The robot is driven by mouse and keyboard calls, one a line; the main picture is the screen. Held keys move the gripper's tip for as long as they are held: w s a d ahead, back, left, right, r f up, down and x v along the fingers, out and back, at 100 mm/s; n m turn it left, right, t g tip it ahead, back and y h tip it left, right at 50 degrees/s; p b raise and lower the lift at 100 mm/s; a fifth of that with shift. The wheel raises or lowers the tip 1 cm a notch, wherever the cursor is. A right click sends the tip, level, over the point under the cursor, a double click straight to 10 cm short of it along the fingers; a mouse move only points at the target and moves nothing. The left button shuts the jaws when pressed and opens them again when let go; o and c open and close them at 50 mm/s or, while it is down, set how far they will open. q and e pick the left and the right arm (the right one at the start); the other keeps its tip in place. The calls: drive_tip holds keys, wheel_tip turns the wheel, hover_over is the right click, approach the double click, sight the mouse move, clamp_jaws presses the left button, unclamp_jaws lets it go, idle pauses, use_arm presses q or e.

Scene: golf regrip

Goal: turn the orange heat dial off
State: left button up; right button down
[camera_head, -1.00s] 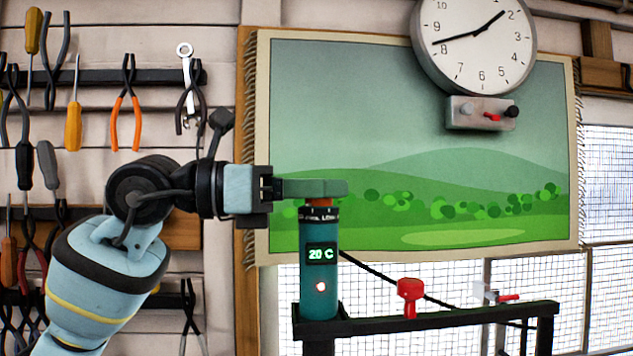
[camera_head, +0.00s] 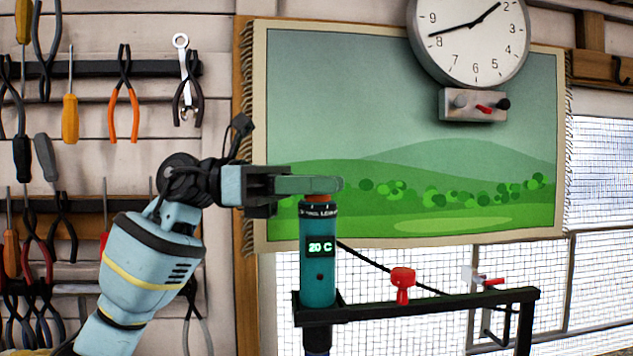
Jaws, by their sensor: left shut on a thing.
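The heat device is a teal cylinder (camera_head: 318,275) standing upright at the left end of a black rail. Its display reads 20 C, and the small light below it is dark. The orange heat dial (camera_head: 317,198) sits on top of the cylinder, and only a sliver of it shows under the fingers. My left gripper (camera_head: 315,186) reaches in level from the left and is shut on the dial. The finger nearest the camera hides most of the dial. My right gripper is not in view.
The black rail (camera_head: 430,304) carries a red knob-like piece (camera_head: 402,284) and a red-handled clamp (camera_head: 490,281) to the right. A clock (camera_head: 470,40) hangs over a landscape tapestry (camera_head: 400,130). Tools such as orange pliers (camera_head: 124,105) hang on the left wall.

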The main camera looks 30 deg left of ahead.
use_arm(q)
drive_tip(key=o, duration=0.9)
drive_tip(key=shift+o, duration=0.2)
drive_tip(key=shift+a, duration=0.1)
drive_tip(key=shift+a+f, duration=0.1)
drive_tip(key=shift+a, duration=0.2)
drive_tip(key=b+v, duration=0.1)
drive_tip(key=v, duration=0.6)
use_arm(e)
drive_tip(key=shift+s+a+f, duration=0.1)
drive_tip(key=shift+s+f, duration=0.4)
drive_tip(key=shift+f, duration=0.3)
